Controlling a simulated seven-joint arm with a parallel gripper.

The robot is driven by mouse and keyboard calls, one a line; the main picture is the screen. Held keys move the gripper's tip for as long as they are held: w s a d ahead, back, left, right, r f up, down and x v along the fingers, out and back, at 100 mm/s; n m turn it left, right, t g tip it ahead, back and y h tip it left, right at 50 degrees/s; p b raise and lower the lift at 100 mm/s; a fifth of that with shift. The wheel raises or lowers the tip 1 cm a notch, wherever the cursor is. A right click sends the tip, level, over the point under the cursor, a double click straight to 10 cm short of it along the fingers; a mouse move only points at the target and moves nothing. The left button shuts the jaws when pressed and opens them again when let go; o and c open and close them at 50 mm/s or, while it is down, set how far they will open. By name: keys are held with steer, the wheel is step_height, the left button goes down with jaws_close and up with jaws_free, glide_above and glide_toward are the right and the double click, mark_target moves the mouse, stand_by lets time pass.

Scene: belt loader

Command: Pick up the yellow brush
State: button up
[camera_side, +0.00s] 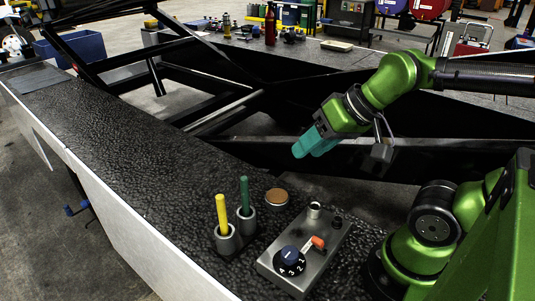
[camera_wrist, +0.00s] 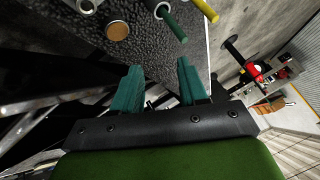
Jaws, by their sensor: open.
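The yellow brush (camera_side: 222,213) stands nearly upright in a grey cup (camera_side: 228,240) on the dark textured bench top. It also shows at the top of the wrist view (camera_wrist: 206,10). A green brush (camera_side: 244,194) stands in a second cup (camera_side: 246,219) just right of it. My gripper (camera_side: 305,149) has teal fingers and is above and beyond the cups, to their right in the side view. In the wrist view (camera_wrist: 158,88) the two fingers are apart with nothing between them. The yellow brush's lower end is hidden inside its cup.
The bench top (camera_side: 130,140) is clear to the left. Dark frame beams (camera_side: 225,115) stand behind.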

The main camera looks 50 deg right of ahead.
steer(key=shift+o, duration=0.6)
steer(key=n+g+h, duration=0.2)
steer(key=n+g, duration=0.5)
steer(key=n, duration=0.5)
glide_toward(219, 196)
step_height(219, 196, down, 13)
steer(key=shift+r, duration=0.1)
jaws_close()
